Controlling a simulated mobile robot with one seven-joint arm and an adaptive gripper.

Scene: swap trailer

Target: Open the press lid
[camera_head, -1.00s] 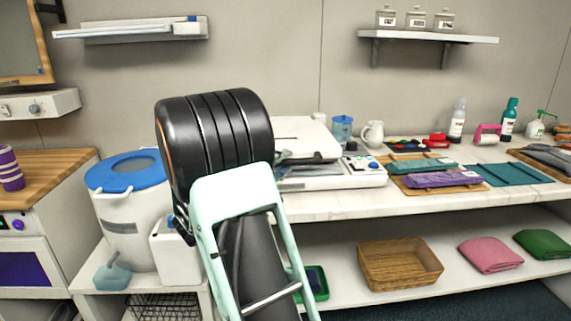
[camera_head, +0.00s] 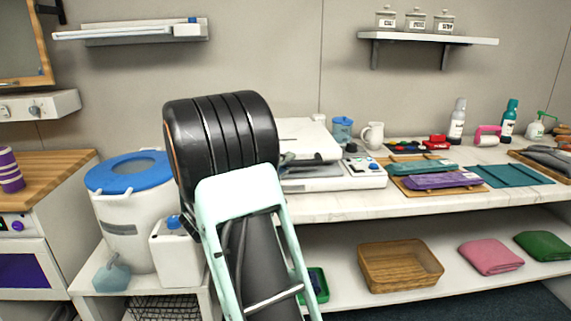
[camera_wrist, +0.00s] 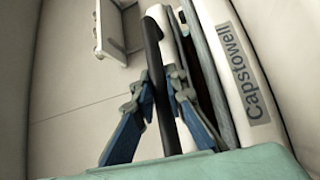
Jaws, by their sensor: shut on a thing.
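The white press (camera_head: 335,182) stands on the counter just right of my arm in the head view. Its pale flat lid (camera_head: 308,138) lies over the base, its left part hidden behind my arm. In the wrist view my gripper (camera_wrist: 158,88) has its two blue-backed fingers on either side of a black bar, the press handle (camera_wrist: 151,45), and is shut on it. The white lid edge runs beside the bar, with a dark gap between it and the base marked "Capstowell" (camera_wrist: 258,75). My gripper is hidden in the head view.
A white bin with a blue lid (camera_head: 128,172) stands left. A wall shelf (camera_head: 430,37) hangs at upper right.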

